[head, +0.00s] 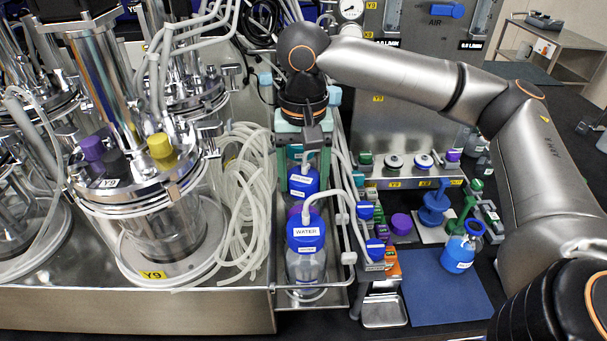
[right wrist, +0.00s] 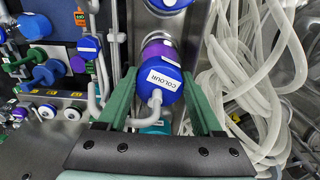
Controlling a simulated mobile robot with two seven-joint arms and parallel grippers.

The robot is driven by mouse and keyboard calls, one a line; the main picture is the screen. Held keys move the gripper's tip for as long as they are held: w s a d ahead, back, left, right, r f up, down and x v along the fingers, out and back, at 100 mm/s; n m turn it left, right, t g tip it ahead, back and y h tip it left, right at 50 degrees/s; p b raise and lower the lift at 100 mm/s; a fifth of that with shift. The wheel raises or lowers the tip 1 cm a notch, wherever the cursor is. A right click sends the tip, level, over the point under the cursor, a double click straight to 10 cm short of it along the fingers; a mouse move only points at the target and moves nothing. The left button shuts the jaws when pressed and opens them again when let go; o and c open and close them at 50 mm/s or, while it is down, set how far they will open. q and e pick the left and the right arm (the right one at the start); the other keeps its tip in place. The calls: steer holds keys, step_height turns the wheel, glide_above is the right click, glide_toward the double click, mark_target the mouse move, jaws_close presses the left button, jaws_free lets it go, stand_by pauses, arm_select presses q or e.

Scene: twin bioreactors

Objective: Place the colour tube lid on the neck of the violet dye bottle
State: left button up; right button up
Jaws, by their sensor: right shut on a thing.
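The colour tube lid (head: 303,184) is blue with a white label. It shows in the right wrist view (right wrist: 160,80), its label reading COLOUR and a pale tube elbow rising from it. My right gripper (head: 304,165) has its green fingers on both sides of the lid, shut on it. The violet dye bottle (right wrist: 158,48) shows as a violet patch beside and under the lid; the lid hides its neck. I cannot tell whether lid and neck touch. My left gripper is not in view.
The WATER lid (head: 305,232) sits on a clear bottle in the same narrow rack, just in front. Pale coiled hoses (head: 240,200) hang at the left beside the glass bioreactor (head: 155,225).

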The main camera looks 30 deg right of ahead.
mark_target(304, 177)
steer(key=o, duration=1.3)
steer(key=shift+f, duration=0.15)
steer(key=shift+o, duration=0.2)
step_height(304, 177, up, 12)
steer(key=p, duration=0.1)
steer(key=shift+r+p, duration=0.2)
steer(key=shift+p, duration=0.1)
